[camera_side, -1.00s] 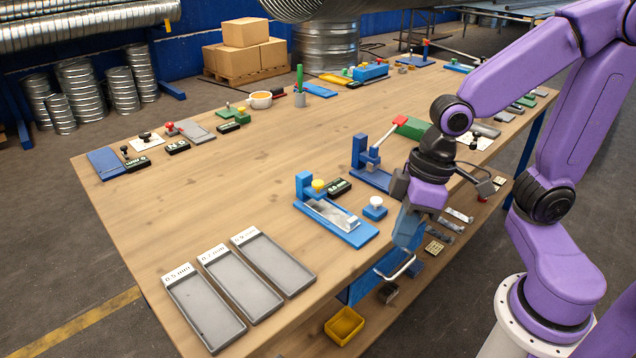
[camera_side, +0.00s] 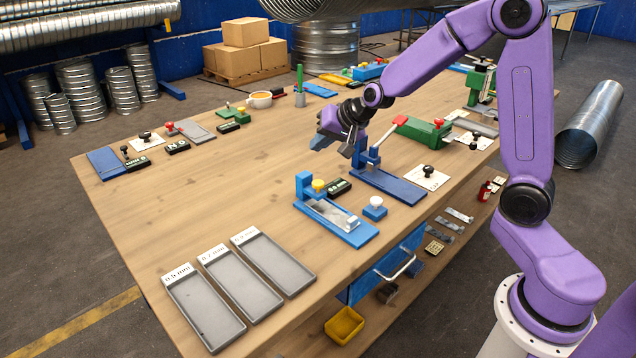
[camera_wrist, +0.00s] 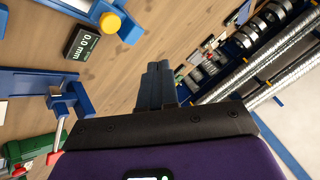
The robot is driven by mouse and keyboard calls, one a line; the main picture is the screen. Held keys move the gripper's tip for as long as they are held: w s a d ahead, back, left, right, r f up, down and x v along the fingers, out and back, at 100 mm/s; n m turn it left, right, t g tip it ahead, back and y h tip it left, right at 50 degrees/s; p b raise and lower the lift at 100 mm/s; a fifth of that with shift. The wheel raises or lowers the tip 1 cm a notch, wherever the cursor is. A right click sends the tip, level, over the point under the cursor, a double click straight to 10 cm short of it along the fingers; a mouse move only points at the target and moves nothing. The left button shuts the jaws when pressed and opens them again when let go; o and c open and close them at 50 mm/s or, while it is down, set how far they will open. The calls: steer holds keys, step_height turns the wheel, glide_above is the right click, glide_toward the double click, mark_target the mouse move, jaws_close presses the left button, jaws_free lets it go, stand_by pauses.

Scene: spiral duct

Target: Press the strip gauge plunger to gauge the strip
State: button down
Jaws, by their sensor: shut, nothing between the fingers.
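The strip gauge (camera_side: 345,226) is a blue fixture near the bench's front, with a bright metal strip (camera_side: 330,212) lying in it. Its yellow plunger (camera_side: 318,186) stands up at the post end and also shows at the top of the wrist view (camera_wrist: 109,22). The black readout (camera_wrist: 88,43) beside it shows 0.0 mm in the wrist view. My gripper (camera_side: 320,142) is shut and empty, raised above the bench behind the gauge, apart from the plunger. In the wrist view its closed fingertips (camera_wrist: 157,68) point over bare wood. Whether the plunger is pressed, I cannot tell.
A blue press with a red-handled lever (camera_side: 385,185) stands close by my gripper. A white knob on a blue block (camera_side: 375,207) sits beside the gauge. Three grey trays (camera_side: 205,308) lie front left. The bench middle left is clear.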

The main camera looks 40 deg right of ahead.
mark_target(322, 183)
steer(key=shift+w+d+m+t, duration=0.3)
steer(key=shift+w+d+m, duration=0.2)
steer(key=shift+w+d, duration=0.3)
steer(key=shift+s+d, duration=0.1)
steer(key=shift+s, duration=0.05)
steer(key=shift+f, duration=4.35)
steer(key=shift+f, duration=0.1)
steer(key=shift+f, duration=0.35)
steer(key=shift+f, duration=0.8)
steer(key=shift+r, duration=1.25)
